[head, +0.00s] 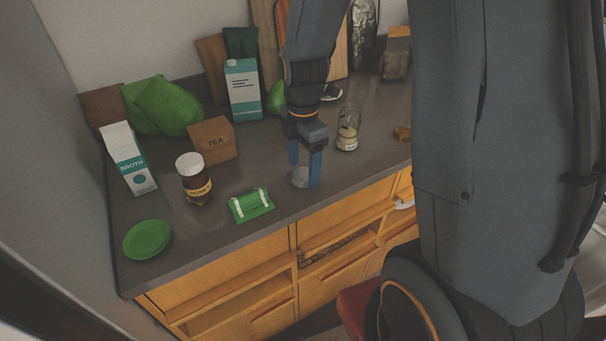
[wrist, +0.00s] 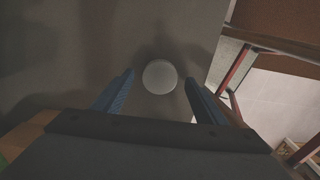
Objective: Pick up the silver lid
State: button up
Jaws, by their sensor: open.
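The silver lid (head: 299,178) is a small, round, pale grey disc lying on the dark countertop near its front edge. It also shows in the wrist view (wrist: 160,76), just beyond and between the fingertips. My gripper (head: 304,180) points down over the lid with its two blue fingers apart, one on each side. In the wrist view my gripper (wrist: 158,82) is open with nothing held between the fingers. I cannot tell whether the fingertips touch the counter.
A green packet (head: 251,205) and a brown jar with a white cap (head: 194,180) stand to the left. A glass jar (head: 348,130) is behind right. A green plate (head: 147,240), tea box (head: 213,141) and broth carton (head: 130,160) are farther left. The counter's front edge is close.

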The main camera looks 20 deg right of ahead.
aim_at(303, 174)
jog(key=shift+f, duration=0.55)
jog(key=shift+c, duration=0.3)
jog(key=c, duration=1.1)
jog(key=shift+o, duration=0.2)
notch_tip(303, 174, up, 10)
jog(key=b, duration=0.2)
